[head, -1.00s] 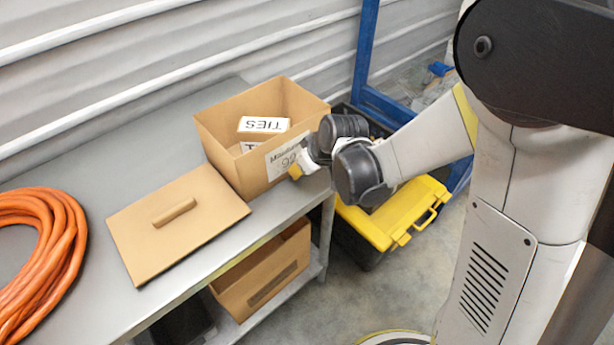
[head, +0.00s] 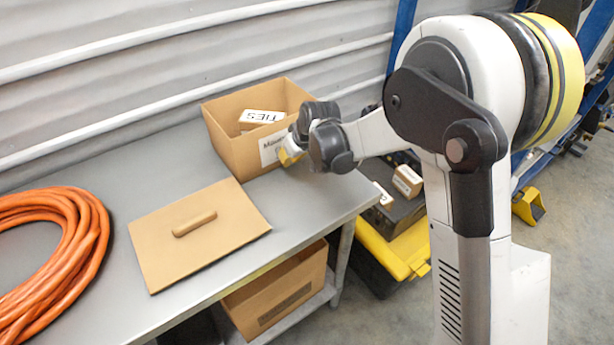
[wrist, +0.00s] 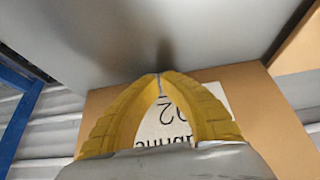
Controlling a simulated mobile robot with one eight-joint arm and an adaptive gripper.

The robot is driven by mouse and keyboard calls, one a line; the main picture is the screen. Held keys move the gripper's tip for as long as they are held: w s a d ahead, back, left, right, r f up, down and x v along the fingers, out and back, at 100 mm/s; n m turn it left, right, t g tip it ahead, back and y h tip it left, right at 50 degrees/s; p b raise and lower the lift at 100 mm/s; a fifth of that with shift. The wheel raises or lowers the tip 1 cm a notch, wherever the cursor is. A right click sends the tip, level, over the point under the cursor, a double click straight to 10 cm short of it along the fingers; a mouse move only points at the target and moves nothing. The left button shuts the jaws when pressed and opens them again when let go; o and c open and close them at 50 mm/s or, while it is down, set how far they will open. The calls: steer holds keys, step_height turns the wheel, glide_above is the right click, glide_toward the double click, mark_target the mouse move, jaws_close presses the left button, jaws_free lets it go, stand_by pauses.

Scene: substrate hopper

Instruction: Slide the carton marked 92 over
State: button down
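The carton marked 92 (head: 226,146) is an open brown cardboard box standing upright on the grey table, near the wall. Its white label (head: 271,150) faces my gripper and is partly hidden; in the wrist view the label reads 92 upside down (wrist: 175,125). My gripper (head: 287,157) is at the carton's labelled side, low down. Its yellow fingers (wrist: 158,76) meet at the tips, with nothing visible between them. Whether they touch the carton I cannot tell.
A flat brown lid with a handle (head: 230,222) lies in front of the carton. An orange hose coil (head: 85,250) is at left. Another carton (head: 275,297) sits on the shelf below. A yellow-and-black toolbox (head: 385,250) stands beyond the table's right end.

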steer(key=w+a, duration=0.3)
steer(key=w, duration=0.1)
steer(key=w+a, duration=0.3)
steer(key=w, duration=0.1)
steer(key=w+a+p, duration=0.1)
steer(key=w+a, duration=0.2)
steer(key=w, duration=0.2)
steer(key=shift+d, duration=0.1)
steer(key=shift+s, duration=0.1)
